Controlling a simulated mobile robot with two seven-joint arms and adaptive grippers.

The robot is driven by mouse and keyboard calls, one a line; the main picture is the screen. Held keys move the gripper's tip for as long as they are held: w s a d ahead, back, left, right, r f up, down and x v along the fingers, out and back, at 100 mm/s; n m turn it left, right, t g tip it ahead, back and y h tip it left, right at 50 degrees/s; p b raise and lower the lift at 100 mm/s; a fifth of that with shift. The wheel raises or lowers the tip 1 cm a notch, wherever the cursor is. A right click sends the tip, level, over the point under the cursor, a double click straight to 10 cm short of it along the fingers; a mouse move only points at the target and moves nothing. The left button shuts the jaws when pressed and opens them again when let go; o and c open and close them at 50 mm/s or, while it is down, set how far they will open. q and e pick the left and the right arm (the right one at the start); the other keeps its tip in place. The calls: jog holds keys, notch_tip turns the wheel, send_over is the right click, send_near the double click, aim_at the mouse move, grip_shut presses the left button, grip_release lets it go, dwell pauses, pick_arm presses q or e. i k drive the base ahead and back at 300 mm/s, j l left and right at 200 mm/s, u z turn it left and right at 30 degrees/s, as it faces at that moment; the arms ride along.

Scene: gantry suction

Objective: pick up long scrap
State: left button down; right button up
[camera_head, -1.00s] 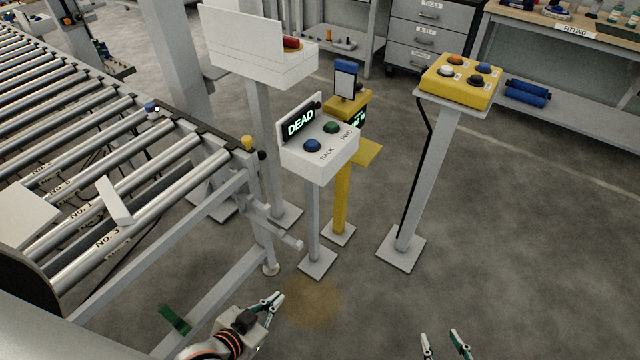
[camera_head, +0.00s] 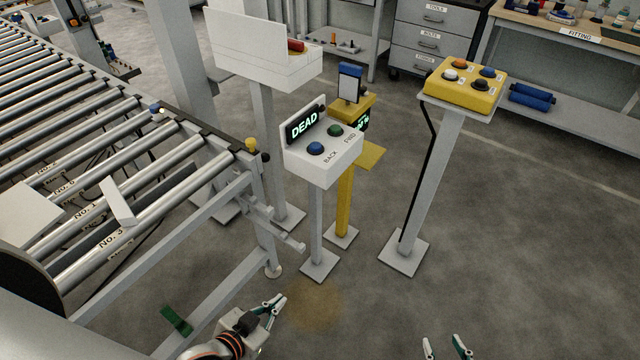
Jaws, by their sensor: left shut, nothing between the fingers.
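A pale, narrow piece (camera_head: 117,201) lies across the rollers at the near end of the conveyor. A dark green strip (camera_head: 176,320) shows low at the left, by the conveyor's lower frame. I cannot tell for sure which of these, if either, is the long scrap. My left gripper (camera_head: 279,303) is at the bottom centre, to the right of the green strip, shut and empty, apart from both pieces. My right gripper (camera_head: 446,346) is at the bottom edge, its fingertips spread with nothing visible between them; the rest of it is out of view.
The roller conveyor (camera_head: 130,150) fills the left. A white button box reading DEAD (camera_head: 325,157) and a yellow button box (camera_head: 465,86) stand on posts. A fitting bench (camera_head: 590,36) is at the back right. The floor (camera_head: 540,240) at the right is clear.

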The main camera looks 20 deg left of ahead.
aim_at(124, 215)
jog(key=u, duration=1.9)
